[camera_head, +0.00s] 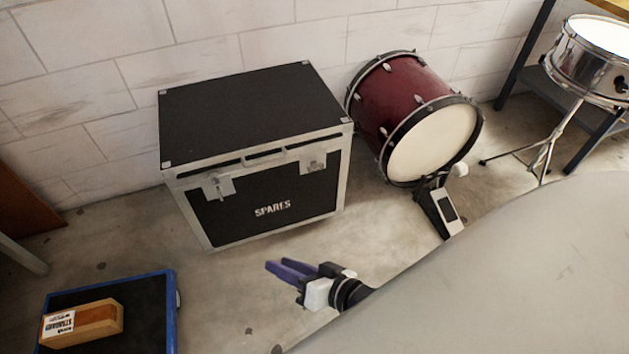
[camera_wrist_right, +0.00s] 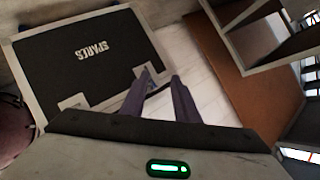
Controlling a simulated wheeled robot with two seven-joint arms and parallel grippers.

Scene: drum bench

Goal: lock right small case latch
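The black case marked SPARES (camera_head: 245,105) stands against the wall with its lid down, a dark strip showing under the lid's front edge. Its right latch (camera_head: 314,162) and left latch (camera_head: 218,187) are light metal plates on the front; I cannot tell whether either is locked. The case also shows in the right wrist view (camera_wrist_right: 85,60), turned over, with one latch plate (camera_wrist_right: 73,102) left of the fingers and another near the fingertips. My right gripper (camera_head: 279,268) has purple fingers, apart and empty, in front of the case. It also shows in the wrist view (camera_wrist_right: 161,77). My left gripper is not in view.
A red bass drum (camera_head: 405,95) with a pedal (camera_head: 440,208) stands right of the case. A snare drum (camera_head: 590,65) on a stand is farther right.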

